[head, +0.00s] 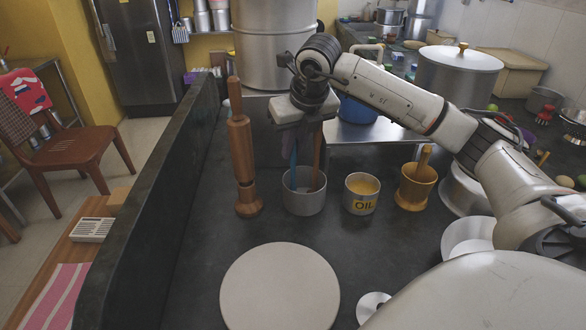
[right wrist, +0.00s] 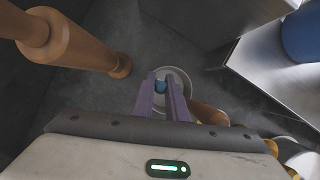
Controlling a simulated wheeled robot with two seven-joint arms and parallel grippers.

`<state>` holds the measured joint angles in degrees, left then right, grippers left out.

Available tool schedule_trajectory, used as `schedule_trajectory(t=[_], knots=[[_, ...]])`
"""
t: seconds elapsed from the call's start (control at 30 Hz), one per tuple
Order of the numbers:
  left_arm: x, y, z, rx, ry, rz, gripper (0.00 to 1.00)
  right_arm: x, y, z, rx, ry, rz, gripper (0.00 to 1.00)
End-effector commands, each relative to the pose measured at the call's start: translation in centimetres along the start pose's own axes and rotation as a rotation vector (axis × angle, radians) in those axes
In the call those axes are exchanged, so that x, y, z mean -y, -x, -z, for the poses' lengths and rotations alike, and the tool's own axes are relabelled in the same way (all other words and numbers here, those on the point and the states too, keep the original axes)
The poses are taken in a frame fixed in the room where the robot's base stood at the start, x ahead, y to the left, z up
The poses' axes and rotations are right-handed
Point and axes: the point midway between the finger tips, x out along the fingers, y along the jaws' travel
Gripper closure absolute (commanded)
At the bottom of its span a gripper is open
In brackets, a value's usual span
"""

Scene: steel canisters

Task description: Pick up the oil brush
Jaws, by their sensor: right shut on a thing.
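My right gripper (head: 292,152) comes down over a grey metal pot (head: 304,203). Its purple fingers, seen in the right wrist view (right wrist: 161,90), are closed around the top of a blue handle (right wrist: 161,87). In the head view the blue handle (head: 293,176) stands nearly upright, with its lower end hidden in the pot. It may be the oil brush, but its head is out of sight. A brown handle (head: 317,172) leans in the same pot to the right. A small can marked OIL (head: 361,203) stands right of the pot. My left gripper is not in view.
A tall wooden pin (head: 242,160) stands left of the pot, near the dark counter's raised edge. A wooden mortar with pestle (head: 416,188) stands right of the oil can. A round pale board (head: 280,290) lies in front. A large steel canister (head: 272,45) rises behind.

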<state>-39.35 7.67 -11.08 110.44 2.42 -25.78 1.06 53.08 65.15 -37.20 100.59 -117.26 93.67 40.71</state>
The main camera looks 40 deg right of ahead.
Motion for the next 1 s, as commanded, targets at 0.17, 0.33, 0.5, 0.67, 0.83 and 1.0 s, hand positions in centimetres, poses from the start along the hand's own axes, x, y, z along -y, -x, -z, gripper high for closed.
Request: schedule_trajectory(t=[0.17,0.33,0.5,0.67,0.83,1.0], knots=[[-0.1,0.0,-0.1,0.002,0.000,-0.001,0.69,-0.1,1.1,-0.6,0.005,-0.001,-0.002,1.00],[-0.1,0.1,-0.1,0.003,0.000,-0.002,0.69,-0.1,4.2,-1.9,0.006,-0.002,-0.005,1.00],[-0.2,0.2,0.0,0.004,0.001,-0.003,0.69,-0.1,7.2,-3.1,0.005,-0.001,-0.004,1.00],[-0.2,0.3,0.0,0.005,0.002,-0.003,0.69,0.0,8.9,-3.7,0.002,-0.001,-0.001,1.00],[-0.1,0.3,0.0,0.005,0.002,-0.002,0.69,0.0,9.3,-3.9,0.000,0.000,-0.001,1.00],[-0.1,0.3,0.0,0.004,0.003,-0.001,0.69,0.0,9.3,-3.9,0.000,0.000,-0.001,1.00]])
